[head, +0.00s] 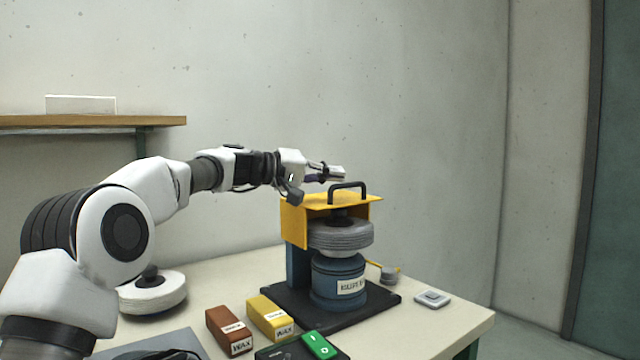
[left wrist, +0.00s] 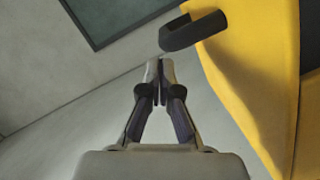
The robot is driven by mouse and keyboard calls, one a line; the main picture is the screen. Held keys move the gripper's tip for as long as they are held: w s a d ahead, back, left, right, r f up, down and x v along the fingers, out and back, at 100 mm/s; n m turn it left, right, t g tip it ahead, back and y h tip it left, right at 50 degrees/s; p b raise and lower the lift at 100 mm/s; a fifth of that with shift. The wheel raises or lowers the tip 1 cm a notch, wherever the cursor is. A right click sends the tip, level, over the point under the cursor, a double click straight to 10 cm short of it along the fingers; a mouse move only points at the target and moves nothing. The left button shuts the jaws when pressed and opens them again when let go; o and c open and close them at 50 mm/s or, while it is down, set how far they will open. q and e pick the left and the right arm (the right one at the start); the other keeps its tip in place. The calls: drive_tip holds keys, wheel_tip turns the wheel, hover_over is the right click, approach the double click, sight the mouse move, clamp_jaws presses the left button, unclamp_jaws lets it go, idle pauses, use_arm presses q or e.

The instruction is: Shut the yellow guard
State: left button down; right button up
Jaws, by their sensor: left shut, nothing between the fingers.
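The yellow guard (head: 293,222) sits over the grey buffing wheel (head: 345,236) of the blue machine. Its top plate is roughly level, and the wheel's front shows beneath it. A black handle (head: 348,185) stands on top of the guard. My left gripper (head: 342,173) is shut and empty, just above and left of the handle. In the left wrist view the shut fingertips (left wrist: 160,64) are close to the end of the handle (left wrist: 193,33), with a small gap seeming to show. The guard (left wrist: 250,75) fills the right side there. My right gripper is not in view.
The machine's blue body (head: 338,280) stands on a black base plate. A brown wax block (head: 228,328), a yellow wax block (head: 270,315), a green-topped box (head: 318,346) and a white wheel (head: 153,293) lie in front and left. A grey switch (head: 432,298) is right.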

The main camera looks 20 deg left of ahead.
use_arm(q)
drive_tip(key=shift+s+d+f+m+b, duration=0.35)
drive_tip(key=shift+d+f+m+b, duration=0.15)
drive_tip(key=shift+d+f+b, duration=0.35)
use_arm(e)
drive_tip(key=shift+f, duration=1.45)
use_arm(q)
drive_tip(key=shift+a+r, duration=0.15)
drive_tip(key=v, duration=1.2)
drive_tip(key=shift+r, duration=0.3)
drive_tip(key=shift+s+f, duration=0.1)
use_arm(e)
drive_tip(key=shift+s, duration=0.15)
